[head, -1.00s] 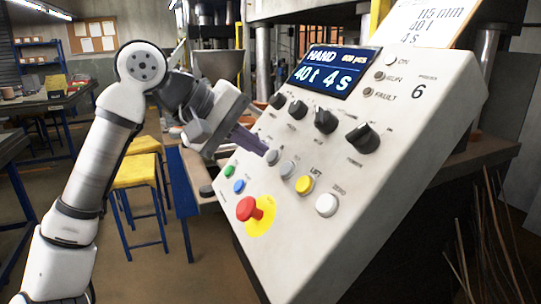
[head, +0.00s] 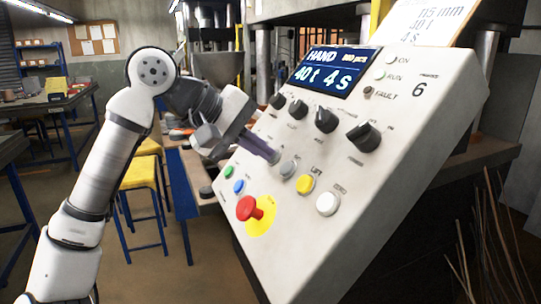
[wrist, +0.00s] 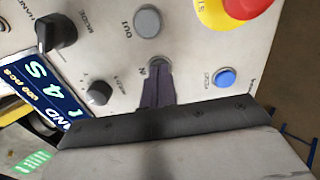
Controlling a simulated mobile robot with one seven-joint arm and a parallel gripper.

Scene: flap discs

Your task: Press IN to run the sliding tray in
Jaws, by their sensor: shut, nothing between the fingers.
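The sloped control panel (head: 300,215) fills the right of the head view. My gripper (head: 273,158) is shut and empty, its fingertips at the panel in the row of push buttons. In the wrist view the fingertips (wrist: 158,72) are on the grey IN button (wrist: 159,62), covering most of it; how far it is pressed cannot be told. The grey OUT button (head: 288,168) is just right of the fingertips and also shows in the wrist view (wrist: 147,20). The sliding tray cannot be made out.
A red emergency stop (head: 249,208), blue button (head: 239,186), yellow LIFT button (head: 305,184) and white ZERO button (head: 327,203) surround the fingertips. Black knobs (head: 326,119) and the display (head: 332,72) lie above. The RUN lamp (head: 380,75) glows pale green.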

